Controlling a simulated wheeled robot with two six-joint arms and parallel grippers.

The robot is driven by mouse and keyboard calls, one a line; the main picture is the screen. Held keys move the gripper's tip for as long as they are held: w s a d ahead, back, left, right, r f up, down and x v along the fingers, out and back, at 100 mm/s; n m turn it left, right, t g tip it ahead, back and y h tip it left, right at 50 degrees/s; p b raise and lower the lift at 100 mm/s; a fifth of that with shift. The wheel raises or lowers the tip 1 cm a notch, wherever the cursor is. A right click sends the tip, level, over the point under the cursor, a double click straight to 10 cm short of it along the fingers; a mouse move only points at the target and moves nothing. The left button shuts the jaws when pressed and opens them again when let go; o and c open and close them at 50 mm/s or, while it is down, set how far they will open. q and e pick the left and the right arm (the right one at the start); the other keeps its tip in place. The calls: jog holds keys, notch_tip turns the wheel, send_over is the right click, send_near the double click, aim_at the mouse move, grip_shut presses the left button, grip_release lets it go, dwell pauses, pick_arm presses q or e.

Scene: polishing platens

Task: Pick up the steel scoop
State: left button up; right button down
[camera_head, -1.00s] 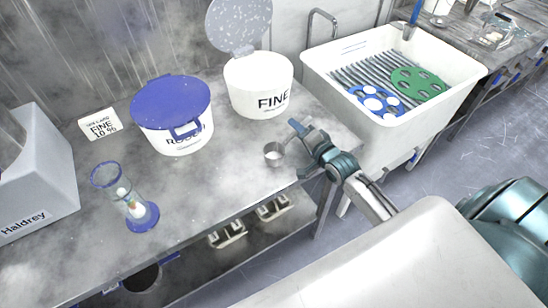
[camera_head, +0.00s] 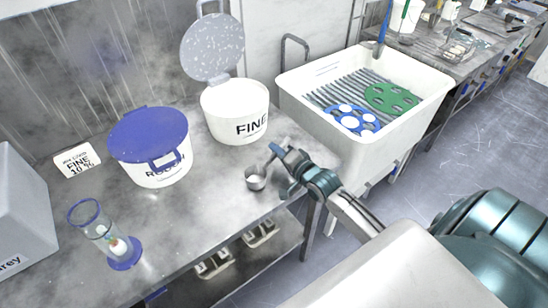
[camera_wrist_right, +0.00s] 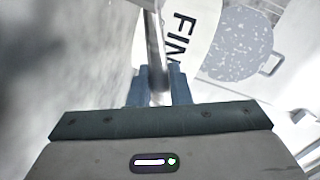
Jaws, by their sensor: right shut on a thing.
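The steel scoop (camera_head: 255,181) is a small round metal cup with a short handle, at the right part of the grey bench in the head view. My right gripper (camera_head: 278,160) is shut on the scoop's handle, and the cup is on the gripper's left. In the right wrist view the scoop's metal handle (camera_wrist_right: 156,50) runs up from between the blue fingers (camera_wrist_right: 158,88). I cannot tell whether the cup touches the bench. My left gripper is not in view.
The white FINE tub (camera_head: 236,112) has its speckled lid open behind the scoop. The blue-lidded ROUGH tub (camera_head: 158,172), a timer-like glass with blue ends (camera_head: 125,255) and a FINE 10 % card (camera_head: 77,161) are to the left. A white sink (camera_head: 345,135) with discs is to the right.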

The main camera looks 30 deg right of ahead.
notch_tip(320, 180, up, 2)
jog(key=shift+r, duration=0.25)
jog(key=s+a+r+b, duration=0.1)
jog(key=s+a, duration=0.2)
jog(key=s, duration=1.2)
jog(key=shift+s+r, duration=0.3)
jog(key=shift+s, duration=0.1)
jog(key=shift+a, duration=0.1)
